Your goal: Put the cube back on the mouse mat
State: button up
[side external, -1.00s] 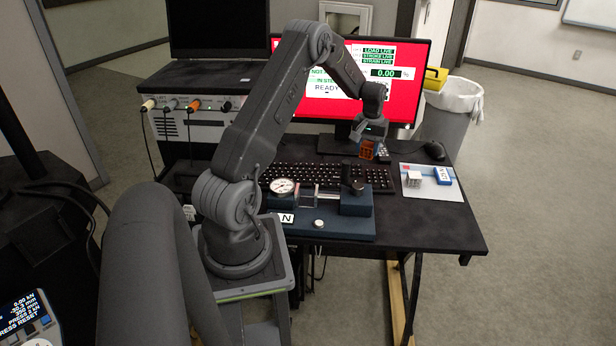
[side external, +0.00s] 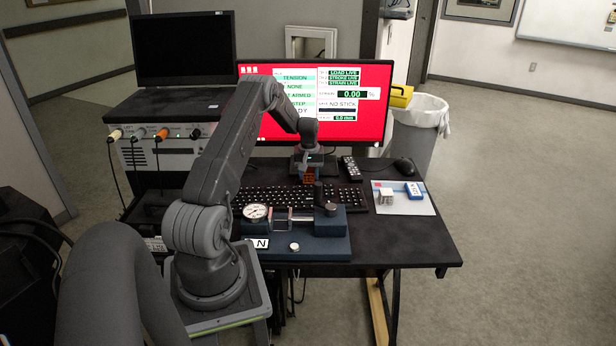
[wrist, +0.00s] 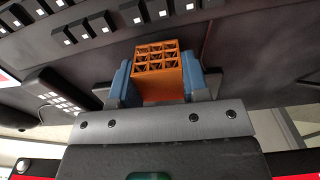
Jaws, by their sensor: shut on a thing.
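An orange lattice cube (side external: 309,178) is held by my gripper (side external: 308,172) above the back part of the keyboard. In the wrist view the cube (wrist: 158,72) sits between the two blue fingers of my gripper (wrist: 160,82), which are shut on it. Its open lattice face shows. The mouse mat (side external: 413,209) is a pale sheet at the right of the desk, well to the right of my gripper.
The keyboard (side external: 270,200) lies under and left of the gripper. A dark remote (side external: 349,168) and a mouse (side external: 404,165) are to its right. A blue test fixture with a dial gauge (side external: 256,212) stands in front. The monitor (side external: 370,125) stands behind. Bare desk lies around the mat.

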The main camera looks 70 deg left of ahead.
jog(key=shift+f, duration=0.4)
jog(key=shift+f, duration=0.15)
jog(key=o, duration=1)
jog(key=shift+c, duration=0.2)
